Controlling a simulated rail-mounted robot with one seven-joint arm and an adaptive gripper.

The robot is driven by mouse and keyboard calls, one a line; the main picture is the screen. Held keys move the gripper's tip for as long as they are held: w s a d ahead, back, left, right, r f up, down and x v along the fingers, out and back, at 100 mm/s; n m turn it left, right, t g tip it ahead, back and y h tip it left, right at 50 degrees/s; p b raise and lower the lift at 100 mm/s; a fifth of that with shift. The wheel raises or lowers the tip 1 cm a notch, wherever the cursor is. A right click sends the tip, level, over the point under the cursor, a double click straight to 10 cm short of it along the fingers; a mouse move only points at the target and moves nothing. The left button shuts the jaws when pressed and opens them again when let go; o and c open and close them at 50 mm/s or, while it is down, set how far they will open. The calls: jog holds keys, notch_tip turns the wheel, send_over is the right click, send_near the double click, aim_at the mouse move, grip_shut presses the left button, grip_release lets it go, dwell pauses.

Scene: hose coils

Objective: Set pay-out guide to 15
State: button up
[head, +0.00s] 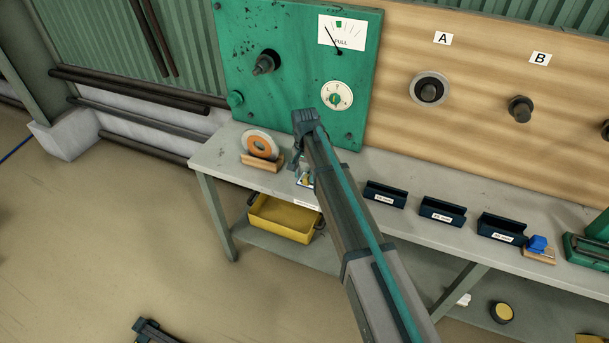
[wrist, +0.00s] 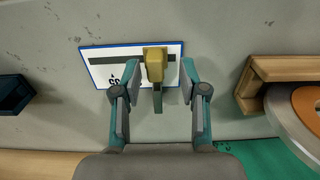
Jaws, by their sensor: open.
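The pay-out guide appears to be the blue-edged white plate (wrist: 105,73) with a dark straight slot and a yellow slider knob (wrist: 154,65), lying on the grey bench top. In the wrist view the knob stands right of the plate's middle, with a dark stem below it. The printed figures are upside down and partly hidden, so I cannot read the setting. My gripper (wrist: 160,78) is open, with one finger on each side of the knob and gaps showing. In the head view my gripper (head: 298,165) hangs over the plate (head: 304,183), which my arm partly hides.
A wooden stand with an orange-centred disc (head: 260,145) is left of my gripper; its wooden base (wrist: 252,85) shows at the wrist view's right. Dark blue trays (head: 385,195) line the bench to the right. A green panel (head: 300,80) stands behind. A yellow bin (head: 285,218) sits below.

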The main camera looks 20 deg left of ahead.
aim_at(305, 176)
notch_tip(305, 176, up, 11)
dwell(0.4)
dwell(0.5)
